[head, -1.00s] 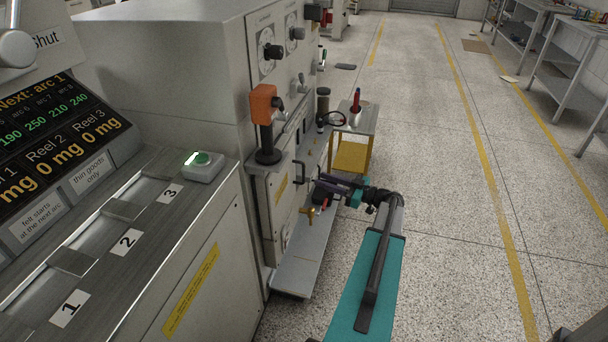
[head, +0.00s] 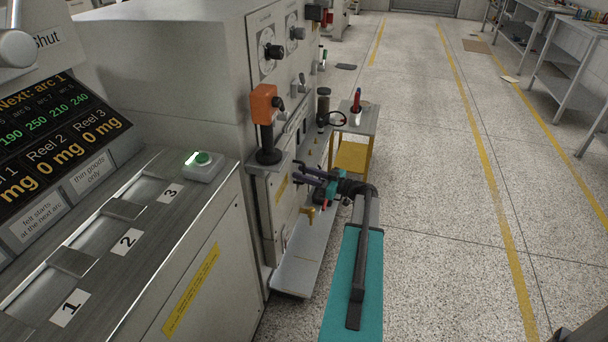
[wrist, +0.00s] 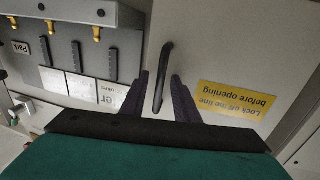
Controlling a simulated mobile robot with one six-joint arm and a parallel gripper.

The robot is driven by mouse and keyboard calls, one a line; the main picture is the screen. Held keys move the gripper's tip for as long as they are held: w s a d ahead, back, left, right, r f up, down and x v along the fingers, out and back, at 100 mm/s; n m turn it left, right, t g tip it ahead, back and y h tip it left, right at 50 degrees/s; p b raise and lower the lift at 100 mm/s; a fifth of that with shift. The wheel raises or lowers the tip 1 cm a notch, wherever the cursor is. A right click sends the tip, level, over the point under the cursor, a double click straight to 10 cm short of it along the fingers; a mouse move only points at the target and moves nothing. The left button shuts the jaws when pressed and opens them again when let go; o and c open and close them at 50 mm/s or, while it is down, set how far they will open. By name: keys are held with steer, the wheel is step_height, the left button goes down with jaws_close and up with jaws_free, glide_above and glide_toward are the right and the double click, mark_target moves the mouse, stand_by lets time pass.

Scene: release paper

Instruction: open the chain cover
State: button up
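The chain cover seems to be the pale grey panel (wrist: 225,50) with a yellow "Lock off the line before opening" label, upside down in the wrist view. A dark bar handle (wrist: 163,78) stands on it, left of the label. In the head view the panel (head: 279,222) is on the machine's side and looks closed. My gripper (wrist: 160,95) is open. Its two dark fingers lie on either side of the handle in the wrist view, with gaps; I cannot tell how deep the handle sits between them. In the head view my gripper (head: 298,172) is close to the panel.
Yellow hooks (wrist: 97,32) and dark slots sit beside the panel in the wrist view. An orange box on a black post (head: 264,105) stands above the panel. A low grey ledge (head: 298,270) runs beneath. The floor at right (head: 440,200) is clear.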

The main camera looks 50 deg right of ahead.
jaws_close()
steer(key=shift+s+f+b, duration=0.1)
steer(key=shift+s+b, duration=0.2)
steer(key=shift+b, duration=0.05)
